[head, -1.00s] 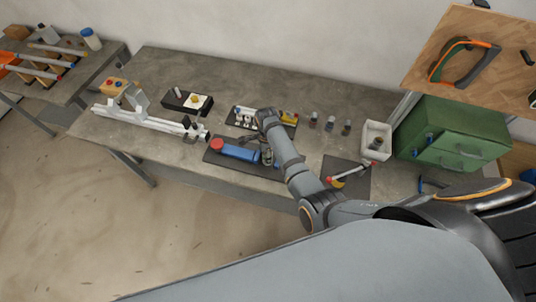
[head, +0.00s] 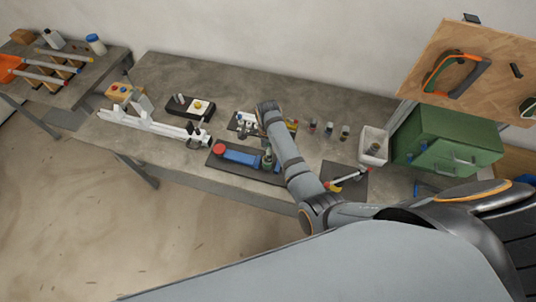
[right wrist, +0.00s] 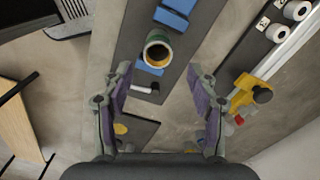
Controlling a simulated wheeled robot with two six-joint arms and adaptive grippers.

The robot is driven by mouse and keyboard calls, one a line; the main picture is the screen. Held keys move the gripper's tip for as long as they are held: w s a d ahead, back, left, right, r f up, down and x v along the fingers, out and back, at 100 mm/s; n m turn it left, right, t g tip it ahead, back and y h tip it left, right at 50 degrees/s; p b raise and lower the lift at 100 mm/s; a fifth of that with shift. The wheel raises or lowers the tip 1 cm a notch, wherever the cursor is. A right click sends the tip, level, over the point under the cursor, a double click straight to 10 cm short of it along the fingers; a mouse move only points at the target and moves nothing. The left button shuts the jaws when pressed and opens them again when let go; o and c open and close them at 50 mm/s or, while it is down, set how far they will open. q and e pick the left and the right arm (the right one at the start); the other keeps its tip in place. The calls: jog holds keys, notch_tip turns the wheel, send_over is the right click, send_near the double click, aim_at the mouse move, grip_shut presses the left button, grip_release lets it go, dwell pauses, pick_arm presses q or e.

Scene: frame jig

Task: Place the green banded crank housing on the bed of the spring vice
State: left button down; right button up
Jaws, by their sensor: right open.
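The green banded crank housing (right wrist: 157,50) shows in the right wrist view as a hollow upright cylinder with a yellowish band. It stands between the blue blocks of the spring vice (right wrist: 174,18), and looks set on its bed. In the head view the housing (head: 267,158) is a small green shape at the right part of the blue vice (head: 240,154), beside my right forearm. My right gripper (right wrist: 159,76) is open and empty, its fingers apart from the housing, which lies just beyond the fingertips. The housing's foot is hidden. My left gripper is not in view.
The vice sits on a dark mat (head: 217,163). Several small cylinders (head: 328,128) and a white bin (head: 374,145) stand to the right. A white rail fixture (head: 150,123) lies left.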

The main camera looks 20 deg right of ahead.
notch_tip(320, 180, up, 5)
dwell(0.7)
